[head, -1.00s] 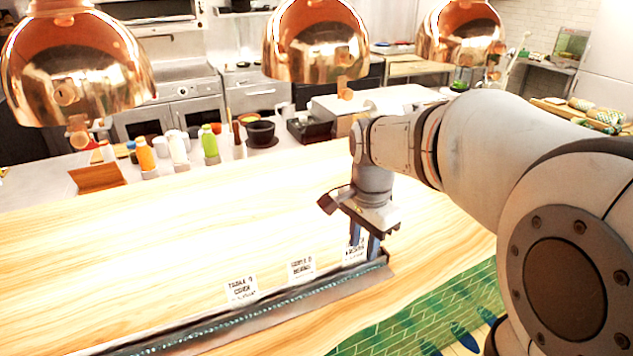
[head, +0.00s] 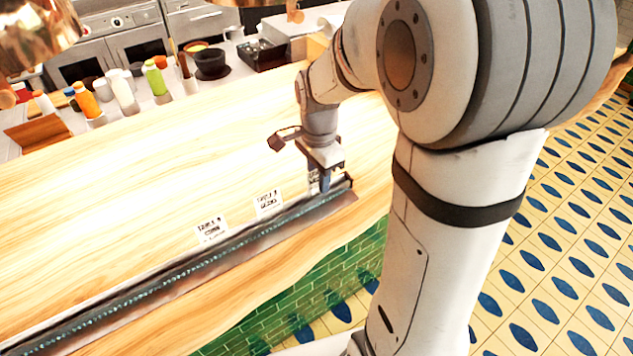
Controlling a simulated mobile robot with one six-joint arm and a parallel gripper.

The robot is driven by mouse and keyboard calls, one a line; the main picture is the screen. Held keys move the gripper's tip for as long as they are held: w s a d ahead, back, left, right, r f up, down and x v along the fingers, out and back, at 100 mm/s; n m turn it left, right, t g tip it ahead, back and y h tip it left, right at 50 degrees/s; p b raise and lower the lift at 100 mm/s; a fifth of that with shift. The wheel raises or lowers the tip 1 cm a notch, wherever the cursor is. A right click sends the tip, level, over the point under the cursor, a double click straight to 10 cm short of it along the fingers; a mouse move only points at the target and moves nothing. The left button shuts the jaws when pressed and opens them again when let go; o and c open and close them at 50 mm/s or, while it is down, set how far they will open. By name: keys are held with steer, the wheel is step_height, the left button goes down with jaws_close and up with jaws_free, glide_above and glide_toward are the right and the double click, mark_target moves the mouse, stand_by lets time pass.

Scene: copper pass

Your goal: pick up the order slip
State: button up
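Three white order slips with black print stand in a row along a dark rail (head: 150,290) on the wooden counter. The left slip (head: 212,230) and the middle slip (head: 268,202) show clearly, but their print is too small to read surely. The right slip (head: 313,180) is mostly hidden by my gripper (head: 325,184). My gripper points down at the right end of the rail, with its fingertips at this slip. I cannot tell whether the fingers are closed on it or stand around it.
Copper lamps (head: 30,30) hang at the upper left. Several bottles, such as an orange one (head: 87,101), and a dark bowl (head: 211,64) stand behind the counter (head: 130,170). A patterned floor (head: 560,240) lies to the right.

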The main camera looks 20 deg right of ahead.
steer(key=shift+c, duration=0.5)
jaws_close()
steer(key=shift+r, duration=0.15)
